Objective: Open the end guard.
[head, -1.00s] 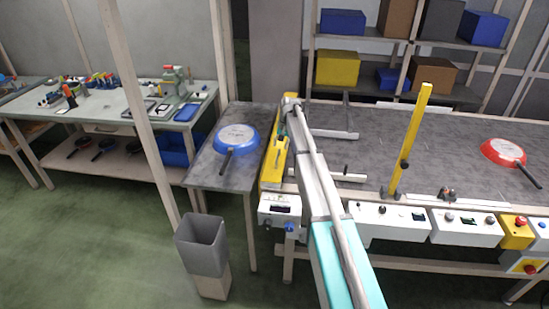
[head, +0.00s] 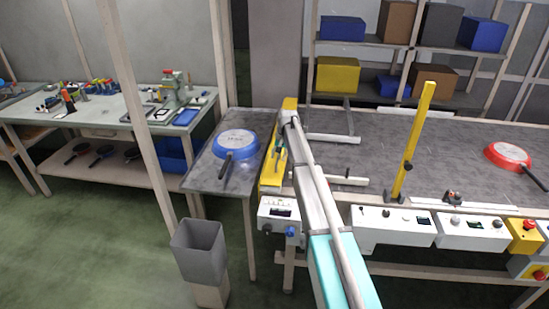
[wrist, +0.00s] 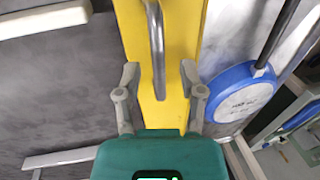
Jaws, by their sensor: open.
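The end guard is a yellow panel (head: 273,172) at the left end of the conveyor, and it also fills the middle of the wrist view (wrist: 179,30). A silver bar handle (wrist: 157,45) runs along its face. My gripper (wrist: 160,68) is open, with one finger on each side of the handle's lower end in the wrist view. Both fingers appear apart from the handle, and nothing is held. In the head view my arm covers part of the guard, and the fingers are hard to make out.
A blue pan (head: 236,143) lies on the side table (head: 213,176) left of the guard. A red pan (head: 509,156) is on the conveyor (head: 375,140). A yellow post (head: 412,140) stands at the conveyor's front edge. A grey bin (head: 198,250) stands on the floor.

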